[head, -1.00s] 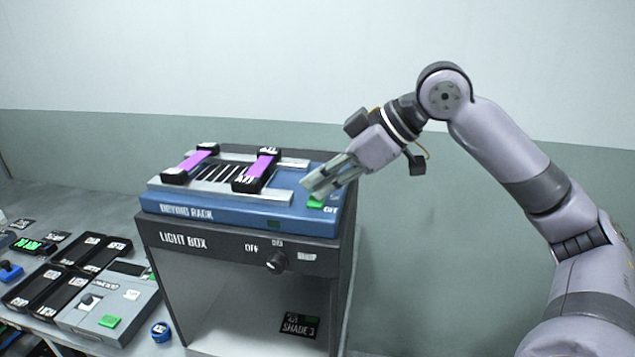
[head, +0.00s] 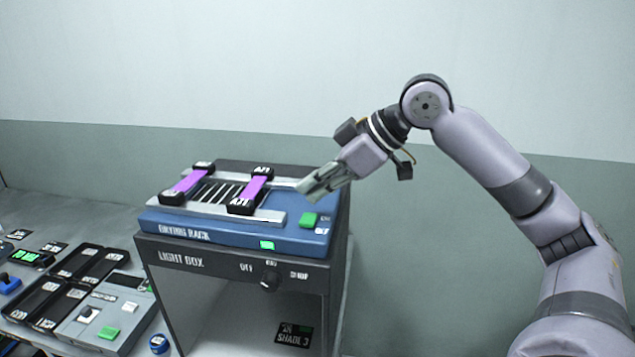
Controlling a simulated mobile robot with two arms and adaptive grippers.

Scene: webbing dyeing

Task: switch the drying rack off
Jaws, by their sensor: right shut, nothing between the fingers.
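The blue drying rack (head: 190,222) sits on top of the light box and holds two purple webbing strips (head: 190,181) in black clips. A green button (head: 309,220) is on the rack's right side, with a small white label beside it that I cannot read clearly. A small lamp (head: 267,245) on the rack's front face is bright green. My right gripper (head: 308,190) is shut and empty, above and slightly behind the green button, apart from it. My left gripper is not in view.
The dark light box (head: 205,262) has a black knob (head: 269,282) on its front and a shade card (head: 294,335) inside. On the lower table at left are black trays (head: 62,293), a grey device (head: 82,330) and a blue round item (head: 158,343). The right of the box is clear.

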